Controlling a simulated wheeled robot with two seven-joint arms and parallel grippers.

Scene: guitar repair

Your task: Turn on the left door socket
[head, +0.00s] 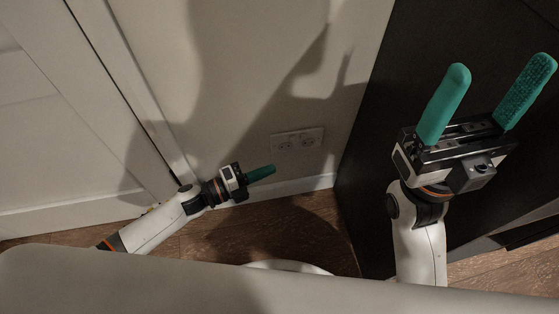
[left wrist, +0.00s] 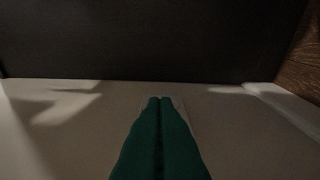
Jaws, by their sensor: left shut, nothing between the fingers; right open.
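A white double wall socket (head: 297,140) sits low on the pale wall in the head view, between the white door (head: 55,120) and a dark cabinet. My left gripper (head: 268,172) is below and slightly left of the socket, its green fingers shut and empty, pointing right. In the left wrist view the shut fingers (left wrist: 160,105) lie along the pale wall, and a light plate-like patch shows partly behind their tips. Whether the fingers touch anything cannot be told. My right gripper (head: 482,105) is open and empty, raised in front of the dark cabinet.
The dark cabinet (head: 375,150) stands right of the socket; its dark face also fills the top of the left wrist view (left wrist: 150,40). A white baseboard (head: 305,184) runs under the socket. The brown wooden floor (head: 240,235) is clear near the wall. Arm shadows fall across the wall.

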